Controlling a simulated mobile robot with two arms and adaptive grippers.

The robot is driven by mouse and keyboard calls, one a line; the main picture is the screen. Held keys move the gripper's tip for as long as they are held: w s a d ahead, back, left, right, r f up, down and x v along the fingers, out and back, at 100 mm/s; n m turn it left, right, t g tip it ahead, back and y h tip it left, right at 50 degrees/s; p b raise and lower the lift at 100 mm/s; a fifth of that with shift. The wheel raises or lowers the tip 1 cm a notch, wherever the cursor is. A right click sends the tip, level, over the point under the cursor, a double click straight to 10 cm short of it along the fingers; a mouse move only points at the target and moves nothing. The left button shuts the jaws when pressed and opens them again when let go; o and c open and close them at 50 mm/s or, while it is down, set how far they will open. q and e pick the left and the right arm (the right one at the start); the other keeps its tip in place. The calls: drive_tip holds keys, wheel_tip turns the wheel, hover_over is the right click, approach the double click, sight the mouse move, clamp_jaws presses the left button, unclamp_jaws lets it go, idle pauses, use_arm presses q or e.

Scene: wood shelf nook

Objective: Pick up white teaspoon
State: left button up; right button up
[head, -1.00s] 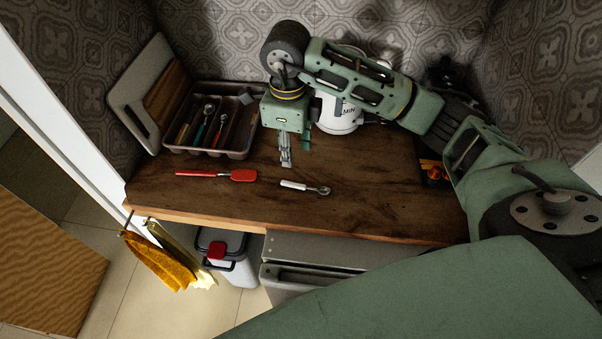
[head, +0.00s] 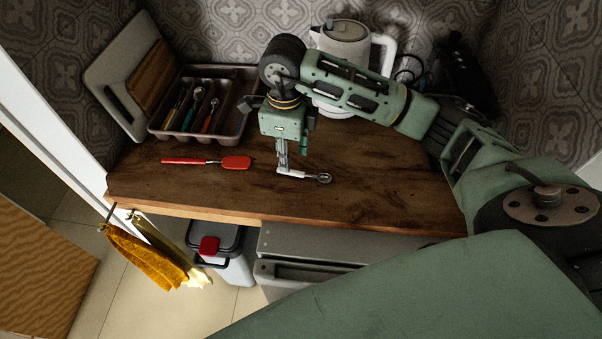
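The white teaspoon (head: 295,173) lies on the wooden counter, its white handle to the left and its metal bowl to the right. My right gripper (head: 283,167) points down with its fingertips at the left end of the handle. The fingers are seen edge-on, so I cannot tell whether they are open or shut on the handle. The fingers hide part of the handle end. The spoon appears to be at counter level. My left gripper is not in view.
A red spatula (head: 205,161) lies left of the teaspoon. A cutlery tray (head: 240,128) with several utensils and cutting boards (head: 112,88) stand at the back left. A white kettle (head: 342,45) is behind my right arm. The counter's front edge (head: 330,224) is close.

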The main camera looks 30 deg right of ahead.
sight(293, 171)
drive_tip(key=f+p, duration=0.1)
drive_tip(key=f, duration=0.1)
drive_tip(key=d+f+p, duration=0.1)
drive_tip(key=f, duration=0.1)
drive_tip(key=shift+s+f, duration=0.1)
drive_tip(key=shift+f, duration=0.7)
clamp_jaws()
